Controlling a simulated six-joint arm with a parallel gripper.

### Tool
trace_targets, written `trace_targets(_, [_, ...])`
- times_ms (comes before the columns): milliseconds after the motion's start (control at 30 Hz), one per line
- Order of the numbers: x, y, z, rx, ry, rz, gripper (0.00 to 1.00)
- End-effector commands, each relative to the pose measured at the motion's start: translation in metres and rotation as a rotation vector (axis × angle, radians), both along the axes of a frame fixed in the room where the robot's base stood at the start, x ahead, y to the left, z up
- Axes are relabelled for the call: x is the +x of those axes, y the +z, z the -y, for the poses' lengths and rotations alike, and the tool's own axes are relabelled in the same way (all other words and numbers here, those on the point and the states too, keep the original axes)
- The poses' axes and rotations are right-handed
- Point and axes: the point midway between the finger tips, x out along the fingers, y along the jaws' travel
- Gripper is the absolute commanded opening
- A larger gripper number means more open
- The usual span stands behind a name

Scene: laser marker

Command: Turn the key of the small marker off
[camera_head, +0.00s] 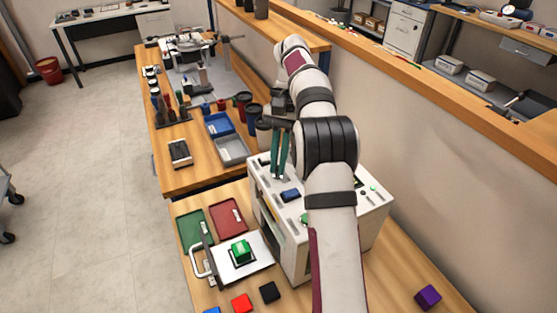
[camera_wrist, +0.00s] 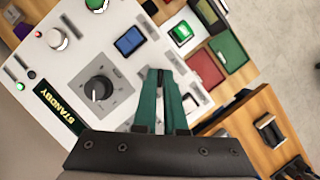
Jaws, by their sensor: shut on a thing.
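The small marker (camera_head: 285,235) is a white box on the wooden bench, below my arm. Its top panel (camera_wrist: 75,70) fills the left of the wrist view, with a black dial (camera_wrist: 98,88) and a display (camera_wrist: 58,108) reading STANDBY. My gripper (camera_head: 278,177) points down at the far left part of this panel. In the wrist view its green fingers (camera_wrist: 160,75) are nearly together, shut on a small dark thing at the tips, which appears to be the key. The fingers hide most of it, so its angle cannot be told.
A blue item (camera_wrist: 130,41) sits on the panel. A white plate with a handle (camera_head: 265,272) holds a green block (camera_head: 241,250) at the marker's left. Green (camera_head: 190,228) and red (camera_head: 229,215) trays lie beyond. Loose blocks, including a purple one (camera_head: 428,297), lie nearby.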

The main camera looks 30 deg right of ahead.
Motion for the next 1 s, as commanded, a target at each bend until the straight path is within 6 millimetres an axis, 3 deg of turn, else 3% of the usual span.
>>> trace_targets(67, [0.0003,-0.0002,0.0008,-0.003,0.003,0.001,0.00])
trace_targets(100, [0.0003,-0.0002,0.0008,-0.003,0.003,0.001,0.12])
trace_targets(267, [0.0001,-0.0002,0.0005,-0.002,0.001,0.001,0.39])
trace_targets(733, [-0.0004,0.0003,0.0006,-0.001,-0.032,0.000,0.39])
trace_targets(867, [-0.0021,0.0010,0.0018,0.000,-0.216,0.001,0.39])
trace_targets(1000, [-0.0044,0.0011,0.0024,0.002,-0.547,0.002,0.39])
